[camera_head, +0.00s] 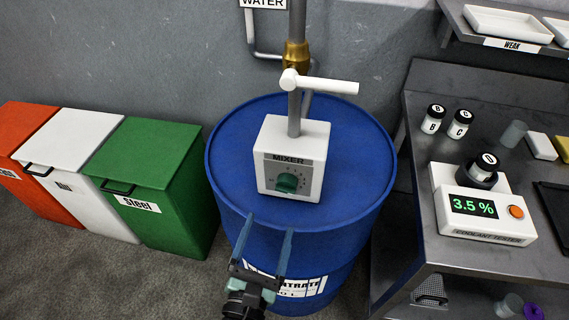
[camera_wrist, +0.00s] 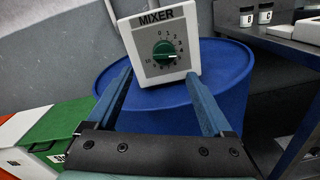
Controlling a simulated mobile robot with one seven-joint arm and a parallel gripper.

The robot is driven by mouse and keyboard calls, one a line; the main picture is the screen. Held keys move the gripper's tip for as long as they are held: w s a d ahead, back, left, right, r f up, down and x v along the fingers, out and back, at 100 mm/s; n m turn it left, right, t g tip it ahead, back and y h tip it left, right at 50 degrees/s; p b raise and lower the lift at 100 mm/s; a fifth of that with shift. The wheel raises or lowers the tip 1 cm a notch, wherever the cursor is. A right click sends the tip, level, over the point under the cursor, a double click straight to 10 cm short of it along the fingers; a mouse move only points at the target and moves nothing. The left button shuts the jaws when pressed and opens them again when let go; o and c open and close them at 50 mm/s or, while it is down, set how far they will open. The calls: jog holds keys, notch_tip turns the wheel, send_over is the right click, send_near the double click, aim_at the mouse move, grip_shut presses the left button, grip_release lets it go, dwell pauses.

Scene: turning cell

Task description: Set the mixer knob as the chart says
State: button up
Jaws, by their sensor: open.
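The mixer (camera_head: 290,140) is a white box on top of a blue drum, with a green knob (camera_head: 287,183) on its front face. In the wrist view the knob (camera_wrist: 164,52) sits inside a numbered dial. Its pale mark points to the right, around 4 or 5; the exact number is too small to tell. My gripper (camera_head: 268,224) is open and empty, in front of the drum, below and apart from the knob. In the wrist view its fingers (camera_wrist: 160,78) reach up on either side below the knob. No chart is legible in either view.
The blue drum (camera_head: 230,160) stands between a green steel bin (camera_head: 150,165) and a metal bench (camera_head: 420,245). A coolant tester (camera_head: 488,212) on the bench reads 3.5 %, with bottle D in it. A pipe and white valve handle (camera_head: 328,85) rise above the mixer.

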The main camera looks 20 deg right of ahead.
aim_at(285, 191)
jog(key=w+d+n, duration=0.1)
jog(key=w+d, duration=0.1)
jog(key=w+d+n+p, duration=0.1)
jog(key=w+d, duration=0.1)
jog(key=w, duration=0.1)
jog(key=w+d+n+p, duration=0.1)
jog(key=w+d+n, duration=0.1)
jog(key=w, duration=0.1)
jog(key=shift+d+f+y, duration=0.25)
jog(key=shift+d+y, duration=0.05)
jog(key=shift+d, duration=0.05)
grip_shut()
dwell(0.5)
